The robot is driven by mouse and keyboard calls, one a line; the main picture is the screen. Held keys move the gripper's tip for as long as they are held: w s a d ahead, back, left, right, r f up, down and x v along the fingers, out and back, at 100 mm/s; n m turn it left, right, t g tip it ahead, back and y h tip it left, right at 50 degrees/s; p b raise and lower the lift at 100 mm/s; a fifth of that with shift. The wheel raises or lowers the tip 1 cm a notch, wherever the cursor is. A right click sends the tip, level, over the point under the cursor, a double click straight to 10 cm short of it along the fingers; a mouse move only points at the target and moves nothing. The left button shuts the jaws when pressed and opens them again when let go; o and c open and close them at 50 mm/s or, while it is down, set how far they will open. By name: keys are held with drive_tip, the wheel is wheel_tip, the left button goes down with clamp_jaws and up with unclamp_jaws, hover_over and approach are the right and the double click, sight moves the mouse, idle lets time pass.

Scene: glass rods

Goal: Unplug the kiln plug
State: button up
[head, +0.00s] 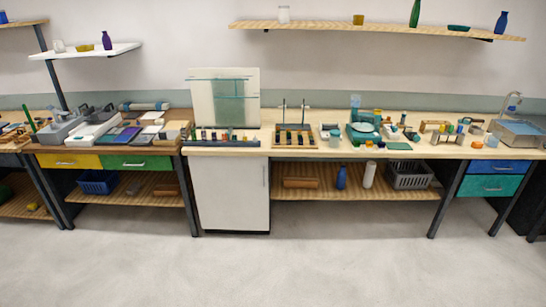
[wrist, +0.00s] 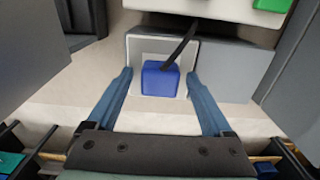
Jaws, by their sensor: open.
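In the wrist view a blue block-shaped plug (wrist: 160,79) with a black cord rising from its top sits against a pale square plate on a grey box (wrist: 143,45). My gripper (wrist: 160,76) is open. Its two blue fingers stand either side of the plug, with a visible gap on both sides, so it holds nothing. The plug's far side and any prongs are hidden. In the head view my gripper does not show, and I cannot make out the plug there.
In the wrist view a grey panel (wrist: 224,72) adjoins the box on the right, and a green piece (wrist: 272,4) shows at the top. In the head view the long bench (head: 300,151) carries many small items; the floor (head: 290,270) in front is clear.

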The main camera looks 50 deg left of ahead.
idle(0.4)
clamp_jaws()
drive_tip(key=shift+r+p, duration=0.15)
drive_tip(key=shift+p, duration=0.2)
drive_tip(key=shift+r+p, duration=2.9)
drive_tip(key=shift+p, duration=0.2)
